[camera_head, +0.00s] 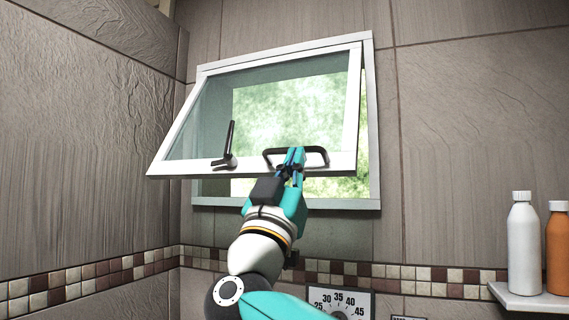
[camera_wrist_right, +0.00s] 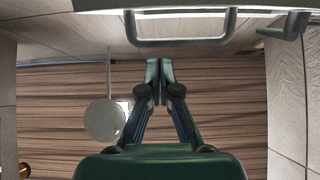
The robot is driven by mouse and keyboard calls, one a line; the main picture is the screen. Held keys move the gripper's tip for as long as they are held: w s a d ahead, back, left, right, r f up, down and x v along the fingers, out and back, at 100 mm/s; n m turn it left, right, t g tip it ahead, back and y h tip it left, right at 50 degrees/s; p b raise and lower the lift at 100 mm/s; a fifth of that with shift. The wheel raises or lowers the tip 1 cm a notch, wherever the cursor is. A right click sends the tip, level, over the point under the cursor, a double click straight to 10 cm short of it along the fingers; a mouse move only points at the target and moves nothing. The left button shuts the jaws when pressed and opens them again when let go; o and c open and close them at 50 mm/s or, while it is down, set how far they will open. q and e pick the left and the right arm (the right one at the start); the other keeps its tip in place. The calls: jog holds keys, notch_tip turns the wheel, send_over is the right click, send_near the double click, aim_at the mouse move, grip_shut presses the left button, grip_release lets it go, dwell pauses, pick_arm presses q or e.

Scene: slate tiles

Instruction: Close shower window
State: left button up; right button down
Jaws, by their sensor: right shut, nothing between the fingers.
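The shower window (camera_head: 348,110) is a white-framed glass sash, tilted open with its lower edge swung out from the white outer frame (camera_head: 370,130). A black bar handle (camera_head: 316,155) is on its bottom rail, and a black lever latch (camera_head: 229,145) stands upright to its left. My right gripper (camera_head: 294,154) is at the handle, overlapping its middle in the head view; contact is unclear. In the right wrist view its fingers (camera_wrist_right: 160,62) are shut together and empty, with the looped handle (camera_wrist_right: 185,42) ahead of them. My left gripper is not in view.
A white bottle (camera_head: 523,245) and an orange bottle (camera_head: 557,250) stand on a small shelf (camera_head: 530,298) at the lower right. A dial panel (camera_head: 341,300) is on the wall below the window. A tiled side wall (camera_head: 85,140) is close on the left.

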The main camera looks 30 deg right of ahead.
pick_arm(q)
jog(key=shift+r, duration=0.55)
pick_arm(e)
jog(key=w+d, duration=0.1)
jog(key=w+d+f, duration=0.1)
jog(key=d, duration=0.1)
jog(key=shift+w+d, duration=0.25)
jog(key=shift+w, duration=0.15)
